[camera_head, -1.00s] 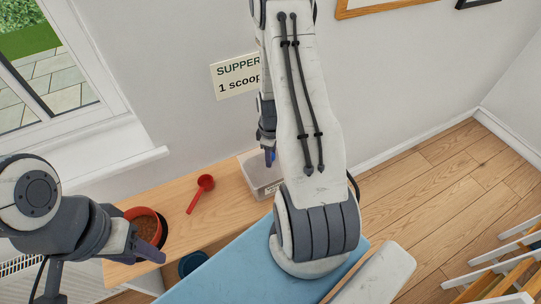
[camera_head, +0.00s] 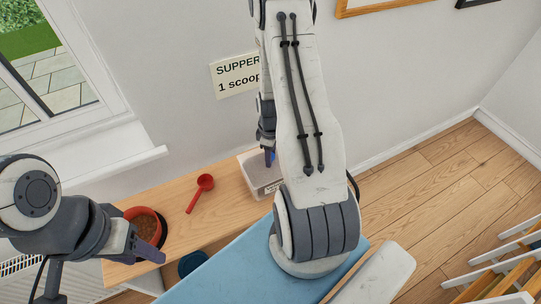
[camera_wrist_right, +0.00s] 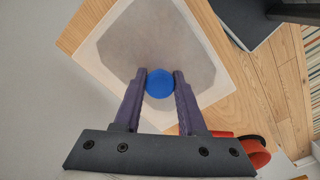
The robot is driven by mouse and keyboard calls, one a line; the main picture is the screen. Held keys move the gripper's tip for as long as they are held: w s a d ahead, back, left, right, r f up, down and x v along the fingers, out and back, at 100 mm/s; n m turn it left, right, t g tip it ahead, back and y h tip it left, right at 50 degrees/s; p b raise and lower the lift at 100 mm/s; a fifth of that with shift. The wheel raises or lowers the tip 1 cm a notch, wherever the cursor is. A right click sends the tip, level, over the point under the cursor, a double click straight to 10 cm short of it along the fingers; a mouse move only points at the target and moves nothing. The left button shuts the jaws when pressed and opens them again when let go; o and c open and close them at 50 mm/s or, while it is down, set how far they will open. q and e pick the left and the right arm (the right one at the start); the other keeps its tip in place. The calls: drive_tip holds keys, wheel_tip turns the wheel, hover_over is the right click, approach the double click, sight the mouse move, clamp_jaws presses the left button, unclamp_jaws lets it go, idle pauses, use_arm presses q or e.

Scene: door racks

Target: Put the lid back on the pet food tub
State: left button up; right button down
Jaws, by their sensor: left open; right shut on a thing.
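The clear pet food tub (camera_head: 258,186) stands on the wooden bench against the wall, partly hidden by my right arm. The translucent lid (camera_wrist_right: 135,45) with a blue knob (camera_wrist_right: 159,86) lies over the tub's top in the right wrist view. I cannot tell if its edge is fully seated. My right gripper (camera_wrist_right: 160,76) is shut on the blue knob, with one finger on each side of it. In the head view the right gripper (camera_head: 268,156) is mostly behind the arm. My left gripper (camera_head: 144,245) is open and empty, in front of the red bowl.
A red bowl of brown food (camera_head: 146,219) and a red scoop (camera_head: 200,192) are on the bench left of the tub. A dark blue round container (camera_head: 193,263) is lower down, beside a light blue surface (camera_head: 225,270). A "SUPPER 1 scoop" sign (camera_head: 237,77) hangs on the wall.

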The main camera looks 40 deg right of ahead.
idle(0.4)
unclamp_jaws()
idle(0.4)
drive_tip(key=shift+r+p, duration=1.95)
drive_tip(key=shift+r, duration=0.55)
drive_tip(key=shift+r+p, duration=0.8)
drive_tip(key=shift+r, duration=0.25)
drive_tip(key=shift+f, duration=0.1)
clamp_jaws()
